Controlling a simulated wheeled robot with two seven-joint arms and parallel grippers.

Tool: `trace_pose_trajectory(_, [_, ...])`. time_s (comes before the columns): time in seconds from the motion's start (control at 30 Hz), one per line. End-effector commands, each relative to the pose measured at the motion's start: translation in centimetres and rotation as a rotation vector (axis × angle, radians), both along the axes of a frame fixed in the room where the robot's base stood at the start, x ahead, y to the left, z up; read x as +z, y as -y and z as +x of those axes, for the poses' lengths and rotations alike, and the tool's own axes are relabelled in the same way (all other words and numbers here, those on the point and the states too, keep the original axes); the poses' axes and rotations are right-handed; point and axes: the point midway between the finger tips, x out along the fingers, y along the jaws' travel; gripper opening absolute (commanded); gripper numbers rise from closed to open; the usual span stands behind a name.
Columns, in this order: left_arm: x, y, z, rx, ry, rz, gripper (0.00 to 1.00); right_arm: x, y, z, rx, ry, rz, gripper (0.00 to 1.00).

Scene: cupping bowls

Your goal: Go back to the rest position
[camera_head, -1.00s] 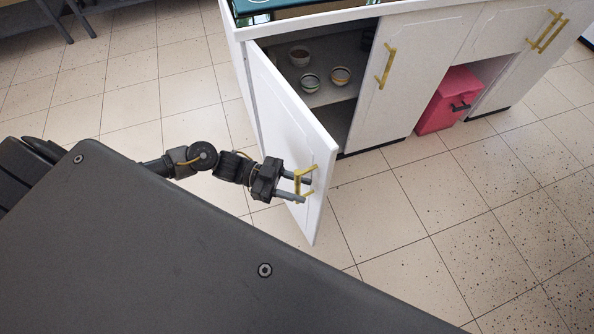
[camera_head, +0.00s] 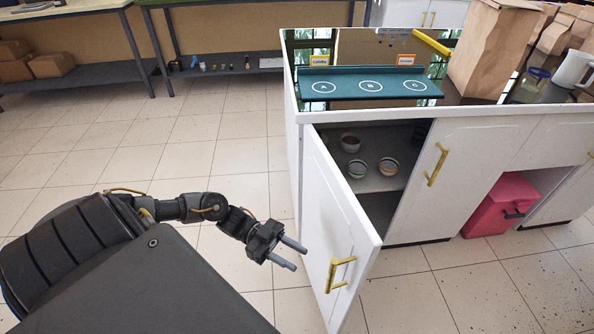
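My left gripper (camera_head: 292,256) is open and empty, in front of the open white cabinet door (camera_head: 338,232) and to the left of its yellow handle (camera_head: 340,273). A gap shows between the fingertips and the handle. Inside the open cabinet, three small bowls stand on the shelf: a brown one (camera_head: 350,143) at the back, one with a greenish rim (camera_head: 357,169) and one with an orange rim (camera_head: 388,167) in front. My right gripper is not in view.
A teal board (camera_head: 371,87) marked A, B and C lies on the counter. Paper bags (camera_head: 487,48) and a white jug (camera_head: 573,70) stand to its right. A pink bin (camera_head: 499,205) sits under the counter. The tiled floor (camera_head: 160,150) to the left is clear.

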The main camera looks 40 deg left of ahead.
Motion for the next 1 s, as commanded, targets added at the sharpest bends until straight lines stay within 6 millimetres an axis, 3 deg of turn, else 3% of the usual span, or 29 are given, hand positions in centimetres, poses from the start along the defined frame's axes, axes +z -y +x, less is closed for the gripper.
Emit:
trace_pose_trajectory(0.43, [0.0, 0.0, 0.0, 0.0, 0.005, 0.002, 0.37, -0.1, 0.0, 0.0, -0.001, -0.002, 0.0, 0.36])
trace_pose_trajectory(0.53, [-1.0, 0.0, 0.4, 0.021, 0.018, 0.059, 0.37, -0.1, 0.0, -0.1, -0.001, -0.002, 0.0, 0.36])
trace_pose_trajectory(0.67, [-4.4, -1.2, 3.1, 0.126, 0.076, 0.27, 0.37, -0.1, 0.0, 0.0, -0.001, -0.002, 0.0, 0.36])
trace_pose_trajectory(0.8, [-8.5, -2.9, 8.4, 0.356, 0.146, 0.554, 0.37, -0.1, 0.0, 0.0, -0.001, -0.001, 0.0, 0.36])
trace_pose_trajectory(0.9, [-11.7, -4.2, 10.8, 0.552, 0.113, 0.731, 0.37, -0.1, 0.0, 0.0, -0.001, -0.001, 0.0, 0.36])
trace_pose_trajectory(1.0, [-15.1, -5.5, 11.0, 0.74, -0.005, 0.889, 0.37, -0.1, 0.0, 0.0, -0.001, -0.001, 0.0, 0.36])
